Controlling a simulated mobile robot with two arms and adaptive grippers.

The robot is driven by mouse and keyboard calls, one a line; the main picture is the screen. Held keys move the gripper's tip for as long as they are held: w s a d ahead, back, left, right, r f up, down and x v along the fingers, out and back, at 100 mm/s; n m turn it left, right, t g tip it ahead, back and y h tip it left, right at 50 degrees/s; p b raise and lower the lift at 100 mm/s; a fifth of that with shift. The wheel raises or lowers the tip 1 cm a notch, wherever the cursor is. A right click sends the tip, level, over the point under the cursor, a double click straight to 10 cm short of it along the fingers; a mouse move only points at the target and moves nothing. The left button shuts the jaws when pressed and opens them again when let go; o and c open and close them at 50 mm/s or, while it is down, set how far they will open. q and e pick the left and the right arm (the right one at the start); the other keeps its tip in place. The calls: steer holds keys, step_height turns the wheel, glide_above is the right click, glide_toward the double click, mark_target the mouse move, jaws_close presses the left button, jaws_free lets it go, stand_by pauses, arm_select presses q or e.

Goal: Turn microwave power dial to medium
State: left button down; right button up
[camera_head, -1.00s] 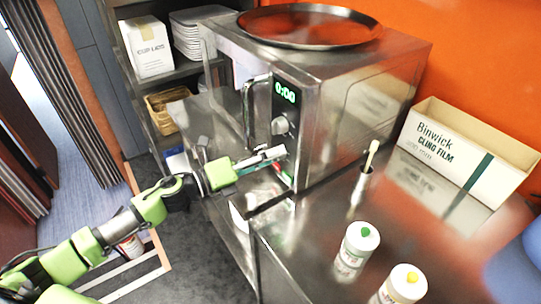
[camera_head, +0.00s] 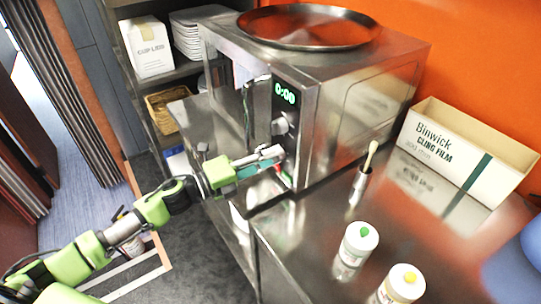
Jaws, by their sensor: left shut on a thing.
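The steel microwave (camera_head: 362,100) stands on the counter, its front facing left. Its display (camera_head: 285,93) reads 0:00 in green. A round silver dial (camera_head: 282,125) sits below the display, clear of my fingers. My left gripper (camera_head: 273,156) is at the lower part of the control panel, under that dial. Its fingers are shut on a small part there, which seems to be the lower dial; the fingers hide it, so its pointer and setting cannot be read. My right gripper is not in view.
A round steel tray (camera_head: 308,27) lies on the microwave. A cling film box (camera_head: 460,150), a brush in a holder (camera_head: 360,185) and two white tubs with green (camera_head: 357,250) and yellow (camera_head: 402,285) tops stand on the counter. A shelf rack is behind, left.

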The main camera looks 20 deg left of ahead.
arm_select(q)
steer(key=shift+f+n+t+p, duration=0.1)
steer(key=shift+n+t+p, duration=0.35)
steer(key=shift+n, duration=1.6)
steer(key=shift+n+t+p, duration=0.1)
steer(key=shift+n+p, duration=0.6)
steer(key=shift+n, duration=1.65)
steer(key=c, duration=1.8)
jaws_free()
steer(key=v, duration=1.2)
steer(key=shift+s, duration=0.1)
